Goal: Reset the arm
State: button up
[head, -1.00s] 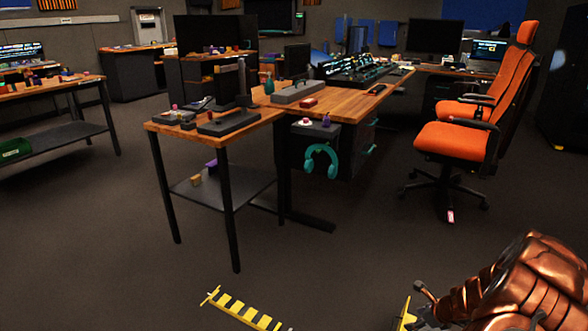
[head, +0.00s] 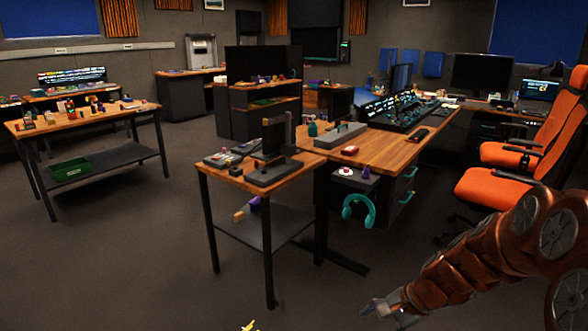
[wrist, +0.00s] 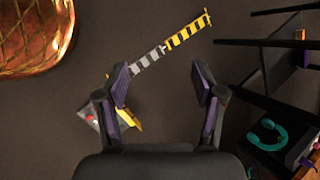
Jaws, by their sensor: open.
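My gripper (wrist: 163,88) is open and empty in the wrist view, its two purple-padded fingers spread above the dark floor. In the head view my gripper (head: 383,306) is small at the lower right, at the end of my copper-coloured arm, low in front of the wooden desk (head: 388,148). A trackball panel is not clear to me in these frames; small devices on the desks are too small to tell apart.
A small wooden side table (head: 228,182) with a dark lower shelf stands left of my gripper. A teal headset (head: 358,211) hangs under the desk. An orange chair (head: 500,188) stands at the right. A yellow-black striped strip (wrist: 187,32) lies below the gripper. Floor at left is open.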

jog(key=s+a+r+n+g+h+p, duration=0.1)
jog(key=s+a+r+n+p, duration=0.1)
jog(key=s+r+n+p, duration=0.35)
jog(key=s+a+r+n+g+h+p, duration=0.1)
jog(key=s+a+r+n+g+p, duration=0.15)
jog(key=s+r, duration=0.6)
jog(key=s+d+r+n+h+p, duration=0.3)
jog(key=s+r+p, duration=0.4)
jog(key=s+r, duration=0.4)
jog(key=s+d+n, duration=0.1)
jog(key=s, duration=0.2)
jog(key=shift+h, duration=0.4)
